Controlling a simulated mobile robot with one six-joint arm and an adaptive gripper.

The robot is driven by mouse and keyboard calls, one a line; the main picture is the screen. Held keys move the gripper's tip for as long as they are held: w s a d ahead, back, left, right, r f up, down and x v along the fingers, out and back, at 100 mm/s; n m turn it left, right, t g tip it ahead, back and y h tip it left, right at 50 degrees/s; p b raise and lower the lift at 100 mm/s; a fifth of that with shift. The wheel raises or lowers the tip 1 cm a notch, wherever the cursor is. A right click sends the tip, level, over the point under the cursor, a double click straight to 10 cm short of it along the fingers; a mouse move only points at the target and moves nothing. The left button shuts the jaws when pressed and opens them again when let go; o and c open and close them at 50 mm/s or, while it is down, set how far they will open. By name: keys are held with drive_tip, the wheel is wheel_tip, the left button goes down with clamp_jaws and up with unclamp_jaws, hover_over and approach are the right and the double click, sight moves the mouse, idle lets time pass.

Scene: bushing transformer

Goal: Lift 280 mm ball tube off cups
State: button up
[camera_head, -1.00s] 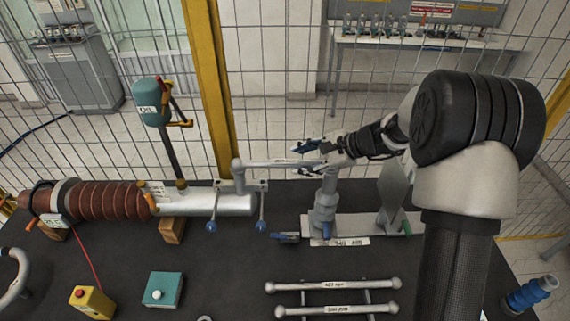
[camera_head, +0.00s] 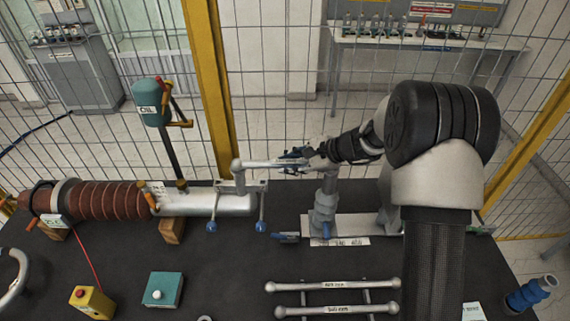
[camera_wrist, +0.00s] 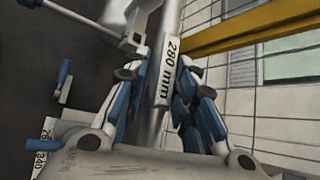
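The 280 mm ball tube (camera_head: 262,163) lies level. Its left ball end is at the cup above the silver cylinder (camera_head: 225,204), its right end at the top of the grey post (camera_head: 326,195). My gripper (camera_head: 296,160) is at the right half of the tube. In the wrist view, the tube (camera_wrist: 168,72) with its "280 mm" label runs between the fingers of my gripper (camera_wrist: 163,80). The fingers slant inward and appear closed against both sides of it. The tube's seat at the right post is partly hidden by my gripper.
Two more ball tubes (camera_head: 330,286) lie on a rack at the front. A teal box (camera_head: 163,290) and a yellow button box (camera_head: 92,303) stand front left. A brown ribbed bushing (camera_head: 105,200) lies left. A wire fence (camera_head: 285,60) and yellow post (camera_head: 208,80) stand behind.

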clamp_jaws()
idle(0.3)
wheel_tip(320, 180, up, 20)
drive_tip(key=p, duration=0.2)
idle(0.4)
drive_tip(key=shift+r, duration=0.2)
wheel_tip(320, 180, up, 5)
drive_tip(key=p, duration=0.5)
hover_over(291, 162)
drive_tip(key=shift+f, duration=0.15)
drive_tip(key=shift+f+b, duration=0.1)
drive_tip(key=shift+b, duration=0.2)
